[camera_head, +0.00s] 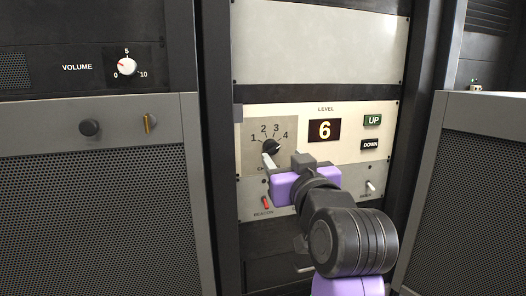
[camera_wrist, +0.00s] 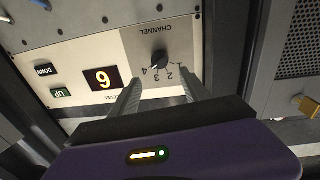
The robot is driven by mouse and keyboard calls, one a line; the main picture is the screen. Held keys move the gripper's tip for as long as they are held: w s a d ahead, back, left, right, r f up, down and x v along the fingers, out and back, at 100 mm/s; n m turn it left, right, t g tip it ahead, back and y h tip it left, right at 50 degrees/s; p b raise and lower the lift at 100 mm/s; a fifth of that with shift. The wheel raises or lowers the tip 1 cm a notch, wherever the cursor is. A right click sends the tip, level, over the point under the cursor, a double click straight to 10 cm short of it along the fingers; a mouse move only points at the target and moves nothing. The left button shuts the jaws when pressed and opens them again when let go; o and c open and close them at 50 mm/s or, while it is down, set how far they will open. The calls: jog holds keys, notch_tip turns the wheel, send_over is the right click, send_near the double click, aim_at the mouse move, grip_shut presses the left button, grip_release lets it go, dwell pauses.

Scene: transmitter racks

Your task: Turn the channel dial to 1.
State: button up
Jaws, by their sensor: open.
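The channel dial (camera_head: 271,146) is a black round knob on a grey plate, with numbers 1 to 4 around its upper side. It also shows in the wrist view (camera_wrist: 160,59), where the panel appears upside down. Its white mark seems to point toward 4. My gripper (camera_head: 285,162) is just in front of the panel, below and slightly right of the dial in the head view. In the wrist view my gripper (camera_wrist: 161,84) is open and empty, its two fingers apart and the dial visible beyond the gap between them. The fingers appear clear of the dial.
Right of the dial are a level display (camera_head: 325,130) reading 6, a green UP button (camera_head: 372,120) and a black DOWN button (camera_head: 371,144). Below are a red-tipped switch (camera_head: 266,203) and a white-tipped switch (camera_head: 370,187). A volume knob (camera_head: 127,66) is on the left rack.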

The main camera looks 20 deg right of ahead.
aim_at(274, 150)
jog(key=w, duration=0.2)
jog(key=w+p, duration=0.1)
jog(key=w, duration=0.4)
jog(key=shift+w+d+f+p, duration=0.2)
jog(key=shift+w+f+p, duration=0.1)
jog(key=shift+w, duration=0.1)
grip_shut()
